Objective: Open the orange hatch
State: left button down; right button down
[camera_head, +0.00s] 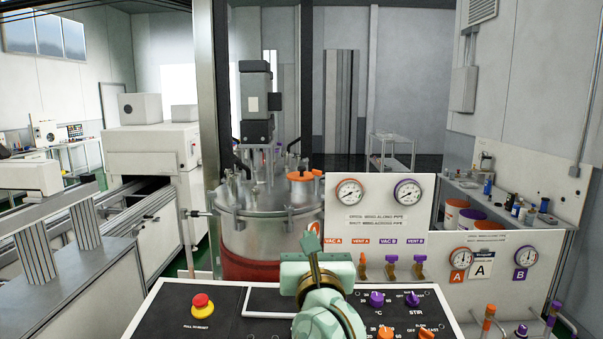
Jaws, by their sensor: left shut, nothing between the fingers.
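The orange hatch (300,176) is a small orange cap on the right part of the metal vessel's lid. It looks closed, but its fine detail is too small to tell. The steel vessel (255,232) has a red lower band and a dark motor column rising from its lid. My left gripper (311,242) is pale green and shut with nothing in it. It shows in front of the vessel and above the control panel, lower in the picture than the hatch and apart from it. My right gripper is not in view.
The control panel (230,302) with a red stop button (202,305) and several knobs lies at the front. A white gauge board (380,208) with valve handles stands right of the vessel. A conveyor (130,228) runs at the left. A dark upright post (305,80) stands behind the hatch.

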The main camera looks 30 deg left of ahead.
aim_at(303, 176)
jog(key=i+j, duration=0.85)
jog(key=i, duration=0.1)
